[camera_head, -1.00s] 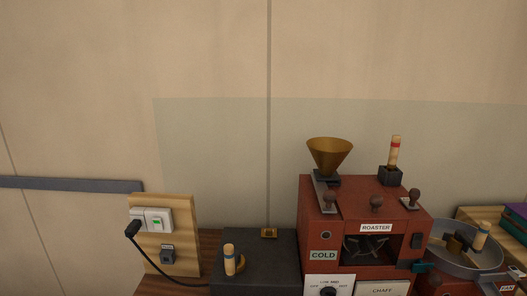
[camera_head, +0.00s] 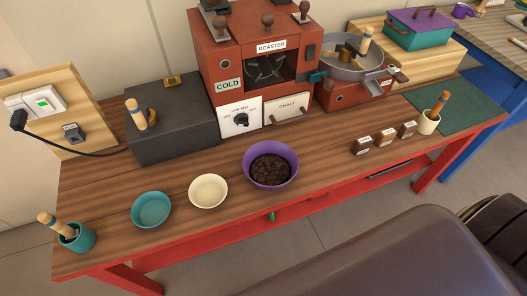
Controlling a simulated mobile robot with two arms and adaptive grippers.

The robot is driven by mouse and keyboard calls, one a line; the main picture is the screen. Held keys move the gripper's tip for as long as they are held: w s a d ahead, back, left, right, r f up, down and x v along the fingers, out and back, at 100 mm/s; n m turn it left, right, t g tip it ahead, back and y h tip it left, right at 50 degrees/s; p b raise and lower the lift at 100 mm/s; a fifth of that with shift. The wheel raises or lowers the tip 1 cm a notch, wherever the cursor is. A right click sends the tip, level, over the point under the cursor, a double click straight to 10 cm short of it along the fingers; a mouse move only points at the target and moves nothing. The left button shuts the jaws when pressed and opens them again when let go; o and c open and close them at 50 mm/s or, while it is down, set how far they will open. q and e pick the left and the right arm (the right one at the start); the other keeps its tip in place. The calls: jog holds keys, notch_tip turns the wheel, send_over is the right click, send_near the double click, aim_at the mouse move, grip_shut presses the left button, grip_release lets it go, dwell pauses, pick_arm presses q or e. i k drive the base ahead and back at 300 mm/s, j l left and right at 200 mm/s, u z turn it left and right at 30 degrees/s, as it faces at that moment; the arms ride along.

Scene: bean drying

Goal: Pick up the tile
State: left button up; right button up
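Three small brown tile-like blocks with pale labels stand in a row on the right part of the wooden workbench (camera_head: 225,222): a left one (camera_head: 362,145), a middle one (camera_head: 386,138) and a right one (camera_head: 407,130). Their labels are too small to read. I cannot tell which of them is the task's tile. Neither of my grippers is in view.
A purple bowl (camera_head: 293,170) of dark beans, a cream bowl (camera_head: 208,191) and a teal bowl (camera_head: 151,209) stand along the front. The red roaster (camera_head: 221,55) and cooling pan (camera_head: 340,68) stand behind. A cup with a brush (camera_head: 428,124) is right of the blocks, beside a green mat (camera_head: 462,105).

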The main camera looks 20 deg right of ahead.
aim_at(363, 145)
jog(key=z, duration=1.8)
